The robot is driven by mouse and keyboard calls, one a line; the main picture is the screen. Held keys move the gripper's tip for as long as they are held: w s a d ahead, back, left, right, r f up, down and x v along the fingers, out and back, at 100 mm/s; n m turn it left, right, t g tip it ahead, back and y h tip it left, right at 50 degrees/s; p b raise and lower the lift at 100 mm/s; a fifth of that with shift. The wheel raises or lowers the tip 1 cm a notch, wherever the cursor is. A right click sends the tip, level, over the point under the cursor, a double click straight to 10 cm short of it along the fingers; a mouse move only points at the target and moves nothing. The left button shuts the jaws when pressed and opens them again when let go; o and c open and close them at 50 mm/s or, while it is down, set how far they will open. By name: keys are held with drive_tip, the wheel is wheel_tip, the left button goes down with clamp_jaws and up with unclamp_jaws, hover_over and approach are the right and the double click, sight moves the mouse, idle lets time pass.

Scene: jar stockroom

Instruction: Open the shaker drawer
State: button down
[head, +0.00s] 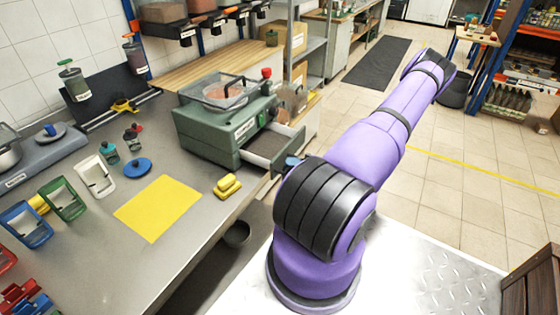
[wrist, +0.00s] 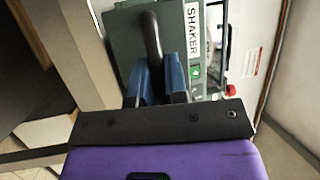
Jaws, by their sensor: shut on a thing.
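The green shaker machine (head: 222,122) stands on the steel bench in the head view, with a clear-sided top. Its drawer (head: 291,147) sticks out on the right side, pulled open, with a grey floor showing inside. In the wrist view, the blue fingers of my gripper (wrist: 160,82) are shut on the dark bar handle (wrist: 152,38), against a green panel with a SHAKER label (wrist: 192,25). In the head view only a small blue part of my gripper (head: 292,162) shows at the drawer front; my arm hides the rest and the handle.
A dark bowl (head: 237,233) shows below the bench edge. Tiled floor to the right is open, with a dark floor mat (head: 373,65) farther back.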

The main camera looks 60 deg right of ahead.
drive_tip(key=c, duration=1.2)
unclamp_jaws()
drive_tip(key=shift+o, duration=0.2)
drive_tip(key=v, duration=1.1)
drive_tip(key=shift+w, duration=0.1)
